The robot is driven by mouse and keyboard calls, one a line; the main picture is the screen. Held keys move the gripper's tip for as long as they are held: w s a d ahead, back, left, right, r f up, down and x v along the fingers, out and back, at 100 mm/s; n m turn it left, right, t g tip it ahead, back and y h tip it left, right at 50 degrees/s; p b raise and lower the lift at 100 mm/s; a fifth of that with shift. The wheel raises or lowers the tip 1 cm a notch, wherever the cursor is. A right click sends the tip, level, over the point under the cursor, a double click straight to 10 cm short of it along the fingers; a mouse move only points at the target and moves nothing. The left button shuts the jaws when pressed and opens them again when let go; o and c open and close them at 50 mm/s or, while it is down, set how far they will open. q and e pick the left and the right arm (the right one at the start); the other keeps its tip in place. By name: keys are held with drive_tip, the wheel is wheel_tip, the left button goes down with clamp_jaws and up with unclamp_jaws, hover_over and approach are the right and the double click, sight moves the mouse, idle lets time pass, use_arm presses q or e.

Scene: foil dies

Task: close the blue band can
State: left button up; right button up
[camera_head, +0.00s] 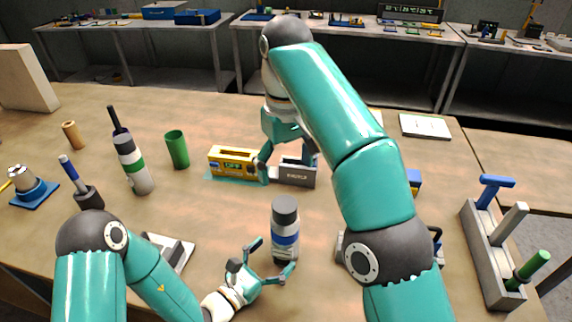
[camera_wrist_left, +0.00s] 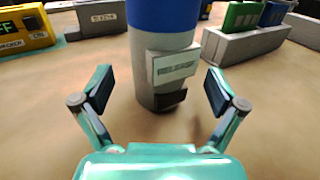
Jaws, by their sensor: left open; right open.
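The blue band can (camera_head: 285,240) stands upright on the bench, grey with a blue band and a darker grey top; I cannot tell whether that top is fastened. In the left wrist view, the can (camera_wrist_left: 165,25) fills the upper middle, with pale and dark label patches low on its side and its top out of frame. My left gripper (camera_head: 270,259) is open low at the can's near side. Its fingers (camera_wrist_left: 158,92) spread on either side, apart from the can. My right gripper (camera_head: 288,160) is open farther back, above a grey labelled block (camera_head: 297,179).
A yellow device (camera_head: 233,160) lies left of the grey block. A green cup (camera_head: 177,150) and a green-banded can (camera_head: 133,165) stand farther left. A grey rack (camera_head: 484,256) with coloured handles is at right. Bare bench lies around the blue band can.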

use_arm(q)
drive_tip(key=v, duration=0.8)
